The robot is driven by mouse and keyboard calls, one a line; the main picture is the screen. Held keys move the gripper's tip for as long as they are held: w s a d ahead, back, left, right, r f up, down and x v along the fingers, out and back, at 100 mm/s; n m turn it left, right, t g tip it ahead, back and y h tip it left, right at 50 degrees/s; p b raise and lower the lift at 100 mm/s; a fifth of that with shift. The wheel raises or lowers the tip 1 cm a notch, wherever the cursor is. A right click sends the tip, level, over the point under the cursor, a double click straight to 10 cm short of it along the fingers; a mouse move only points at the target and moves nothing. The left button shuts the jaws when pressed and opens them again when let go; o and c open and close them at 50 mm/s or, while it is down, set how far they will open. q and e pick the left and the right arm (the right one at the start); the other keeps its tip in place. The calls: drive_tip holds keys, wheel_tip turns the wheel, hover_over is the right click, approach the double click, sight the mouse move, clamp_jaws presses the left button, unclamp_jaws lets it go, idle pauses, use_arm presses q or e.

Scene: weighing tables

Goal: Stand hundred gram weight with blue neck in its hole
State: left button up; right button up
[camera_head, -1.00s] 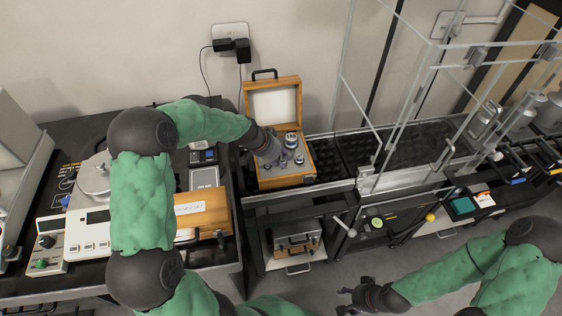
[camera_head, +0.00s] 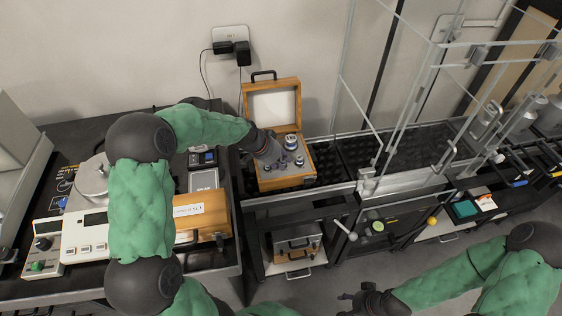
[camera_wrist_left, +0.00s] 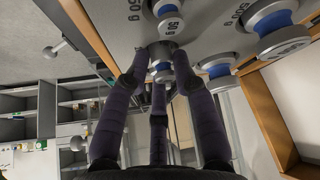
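The weight box (camera_head: 285,181) stands open on the dark table, with its lid leaning back. Several silver weights with blue necks stand in its grey plate (camera_wrist_left: 112,22). My left gripper (camera_head: 273,160) reaches into the box from the left. In the left wrist view its three fingers (camera_wrist_left: 160,68) close around a small weight with a blue neck (camera_wrist_left: 163,67), at the plate by the 50 g mark. The fingers partly hide this weight, and its own label cannot be read. My right gripper (camera_head: 352,301) is low at the bottom, apart from the tables, its fingers spread and empty.
A 50 g weight (camera_wrist_left: 171,24) and a 500 g weight (camera_wrist_left: 284,42) stand close to my left fingers. A closed wooden box (camera_head: 204,214) and a balance (camera_head: 82,232) are on the left table. A glass enclosure (camera_head: 398,120) stands right of the weight box.

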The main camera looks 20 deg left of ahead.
use_arm(q)
drive_tip(key=shift+o, duration=0.7)
drive_tip(key=shift+s+d+f+g, duration=0.15)
drive_tip(key=shift+s+f, duration=0.1)
drive_tip(key=shift+f, duration=0.2)
drive_tip(key=shift+s+d+f+g, duration=0.1)
drive_tip(key=shift+s+f+g, duration=0.1)
drive_tip(key=shift+f, duration=0.25)
drive_tip(key=shift+w+a+r, duration=0.15)
drive_tip(key=shift+w+r, duration=0.1)
drive_tip(key=shift+r, duration=0.1)
drive_tip(key=shift+r, duration=0.1)
drive_tip(key=shift+r+p, duration=0.55)
drive_tip(key=shift+p, duration=0.2)
drive_tip(key=p+v, duration=0.4)
drive_tip(key=v, duration=0.8)
drive_tip(key=shift+s, duration=0.1)
